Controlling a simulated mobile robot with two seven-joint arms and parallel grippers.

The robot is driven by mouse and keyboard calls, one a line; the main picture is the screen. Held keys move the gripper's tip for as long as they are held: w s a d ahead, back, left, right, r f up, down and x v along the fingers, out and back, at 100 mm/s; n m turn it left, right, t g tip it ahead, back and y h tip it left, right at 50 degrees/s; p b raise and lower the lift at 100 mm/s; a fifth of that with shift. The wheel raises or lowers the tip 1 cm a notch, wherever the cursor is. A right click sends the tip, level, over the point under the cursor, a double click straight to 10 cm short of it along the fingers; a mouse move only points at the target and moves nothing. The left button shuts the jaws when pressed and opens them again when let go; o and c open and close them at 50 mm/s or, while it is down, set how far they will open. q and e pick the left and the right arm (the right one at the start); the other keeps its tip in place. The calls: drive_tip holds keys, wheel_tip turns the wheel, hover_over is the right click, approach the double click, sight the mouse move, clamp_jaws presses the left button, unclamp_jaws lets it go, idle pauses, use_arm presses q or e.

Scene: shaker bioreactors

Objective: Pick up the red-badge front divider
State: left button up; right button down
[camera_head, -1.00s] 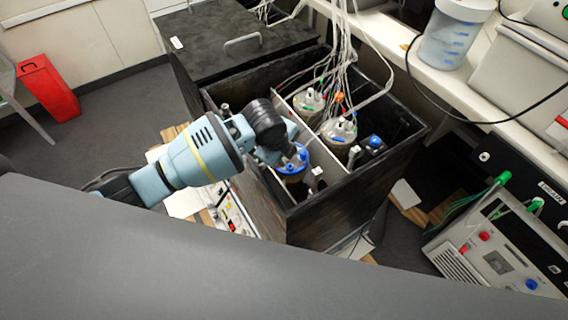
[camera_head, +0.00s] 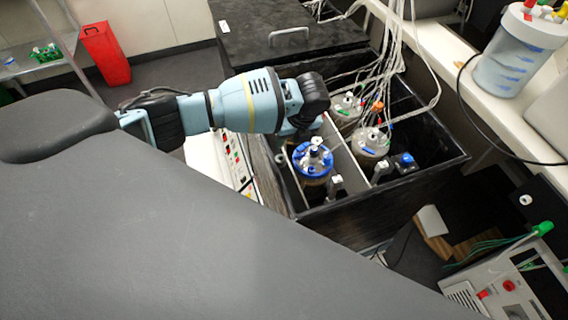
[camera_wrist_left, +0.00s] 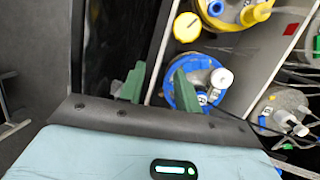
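My left gripper (camera_head: 298,128) is over the front-left part of the black open box; its fingertips are hidden in the head view. In the left wrist view its two green fingers (camera_wrist_left: 158,84) are apart. A thin light edge (camera_wrist_left: 162,52), perhaps the front divider, runs lengthwise between them; I cannot tell whether the fingers touch it. A second pale divider (camera_head: 346,166) runs between the vessel rows and also shows in the left wrist view (camera_wrist_left: 279,55). My right gripper is out of view.
A blue-lidded vessel (camera_head: 313,158) stands close beside the gripper, and also in the left wrist view (camera_wrist_left: 184,92). Other vessels (camera_head: 370,142) with white tubes stand behind the second divider. The black box (camera_head: 400,195) has tall walls. A white panel (camera_head: 218,160) lies at left.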

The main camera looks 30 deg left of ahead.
sight(283, 149)
use_arm(q)
drive_tip(key=shift+x, duration=2.65)
drive_tip(key=shift+w+r, duration=0.1)
clamp_jaws()
